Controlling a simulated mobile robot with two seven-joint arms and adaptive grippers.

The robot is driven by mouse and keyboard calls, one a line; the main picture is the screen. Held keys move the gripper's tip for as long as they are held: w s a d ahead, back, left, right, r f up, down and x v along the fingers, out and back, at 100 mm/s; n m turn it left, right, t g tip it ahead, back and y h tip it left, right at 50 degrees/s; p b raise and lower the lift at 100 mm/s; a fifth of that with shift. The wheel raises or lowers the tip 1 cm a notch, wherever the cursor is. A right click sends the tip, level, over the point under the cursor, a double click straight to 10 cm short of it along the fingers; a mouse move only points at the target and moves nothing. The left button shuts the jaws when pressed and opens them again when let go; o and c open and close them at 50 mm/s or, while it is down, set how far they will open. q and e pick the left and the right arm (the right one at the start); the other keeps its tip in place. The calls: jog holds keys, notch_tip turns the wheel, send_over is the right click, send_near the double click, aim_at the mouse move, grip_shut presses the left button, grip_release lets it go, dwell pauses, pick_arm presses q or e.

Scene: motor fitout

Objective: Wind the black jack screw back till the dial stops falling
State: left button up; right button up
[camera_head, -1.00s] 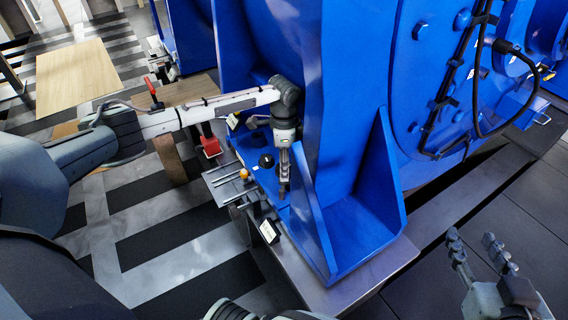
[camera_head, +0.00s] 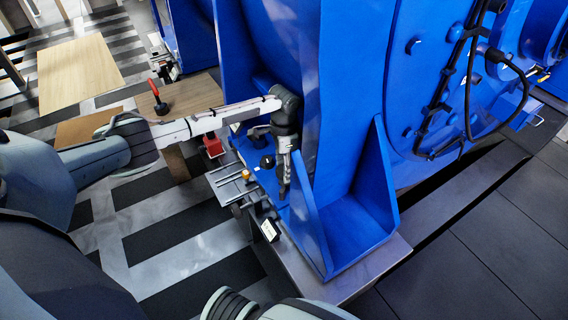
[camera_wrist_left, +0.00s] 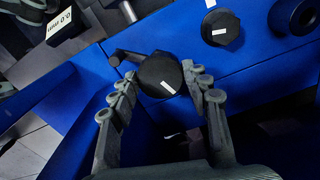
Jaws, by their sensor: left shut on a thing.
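The black jack screw (camera_wrist_left: 158,72) shows in the left wrist view as a dark faceted head with a white mark and a rod at its upper left. My left gripper (camera_wrist_left: 160,88) has a finger on either side of it and is shut on it. In the head view the left gripper (camera_head: 285,190) points down beside the blue motor foot, and its fingers hide the screw. A small dark box with a white readout (camera_wrist_left: 60,24), seemingly the dial, is at upper left in the wrist view; its digits are too small to read surely. The right gripper is out of view.
A second black hex head with a white mark (camera_wrist_left: 220,27) sits on the blue foot near the screw. The big blue motor (camera_head: 350,80) rises close beside the gripper. A red block (camera_head: 213,145) and a wooden board (camera_head: 190,92) lie to the left.

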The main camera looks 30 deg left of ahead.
pick_arm(q)
jog(key=o, duration=1.2)
jog(key=shift+c, duration=0.2)
notch_tip(320, 180, up, 8)
jog(key=shift+f, duration=0.2)
dwell(0.9)
